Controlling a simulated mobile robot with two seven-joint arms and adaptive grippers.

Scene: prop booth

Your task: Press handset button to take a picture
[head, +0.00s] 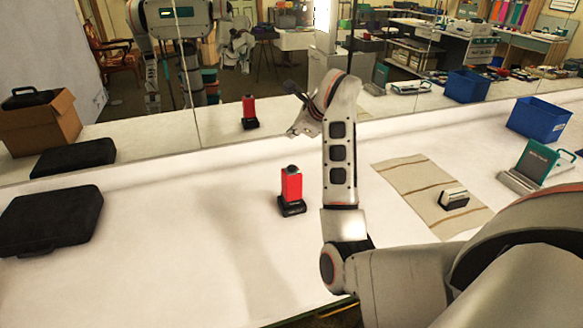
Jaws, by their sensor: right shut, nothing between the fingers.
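A red handset (292,184) stands upright in a black base (291,207) on the white table, left of my right forearm. It has a small dark top; I cannot make out a separate button. My right gripper (294,130) is at the end of the bent wrist, above the handset in the picture and apart from it. It is shut and empty, and its fingertips are small and hard to see. My left gripper does not show directly.
At right are a striped mat (410,180) with a small dark-and-white object (454,199), a teal-and-grey device (534,166) and a blue bin (539,119). A mirror (225,90) behind reflects the scene. The white table (170,270) has free room around the handset.

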